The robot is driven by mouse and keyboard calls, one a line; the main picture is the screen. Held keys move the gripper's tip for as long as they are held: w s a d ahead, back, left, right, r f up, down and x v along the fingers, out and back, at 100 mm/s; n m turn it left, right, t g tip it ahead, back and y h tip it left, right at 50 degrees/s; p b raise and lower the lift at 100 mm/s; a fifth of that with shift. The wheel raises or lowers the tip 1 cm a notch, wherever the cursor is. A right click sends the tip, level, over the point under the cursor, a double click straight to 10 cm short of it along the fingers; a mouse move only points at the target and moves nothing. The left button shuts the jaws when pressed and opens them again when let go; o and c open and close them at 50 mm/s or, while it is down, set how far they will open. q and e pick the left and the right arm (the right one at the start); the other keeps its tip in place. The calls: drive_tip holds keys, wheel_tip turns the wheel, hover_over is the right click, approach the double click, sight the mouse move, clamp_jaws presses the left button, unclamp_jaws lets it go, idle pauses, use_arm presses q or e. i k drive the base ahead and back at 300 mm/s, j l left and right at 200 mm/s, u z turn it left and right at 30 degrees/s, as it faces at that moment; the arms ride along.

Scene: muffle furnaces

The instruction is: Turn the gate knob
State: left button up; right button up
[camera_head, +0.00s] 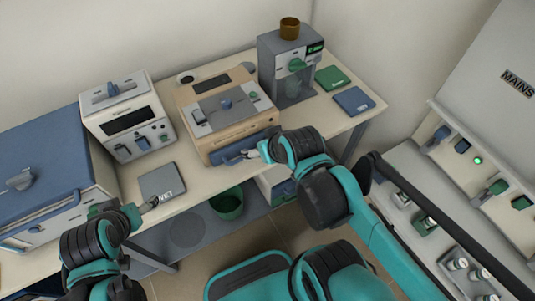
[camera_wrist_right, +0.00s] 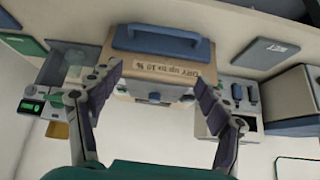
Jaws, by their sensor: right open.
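No knob carries a label I can read as gate. A green knob (camera_head: 297,64) sits on the front of the tall grey machine (camera_head: 271,58) at the back right of the bench; the machine also shows in the right wrist view (camera_wrist_right: 52,88). My right gripper (camera_head: 254,153) is at the front of the tan box machine (camera_head: 203,124), near its blue handle (camera_head: 236,151). In the right wrist view its fingers (camera_wrist_right: 158,74) are spread and empty, facing that machine. My left gripper (camera_head: 148,205) is by the bench's front edge; its fingers are too small to judge.
A brown cup (camera_head: 289,28) tops the grey machine, with green (camera_head: 332,77) and blue (camera_head: 354,101) pads beside it. A white instrument (camera_head: 128,117) and blue furnace (camera_head: 45,170) stand left. A grey pad (camera_head: 162,182) lies in front. A MAINS panel (camera_head: 480,170) is right.

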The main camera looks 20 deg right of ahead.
sight(296, 65)
drive_tip(key=z, duration=1.25)
drive_tip(key=k+l+u, duration=0.1)
drive_tip(key=l, duration=0.2)
drive_tip(key=k+l+u, duration=0.1)
drive_tip(key=l, duration=0.2)
drive_tip(key=i+j, duration=0.25)
drive_tip(key=j, duration=0.1)
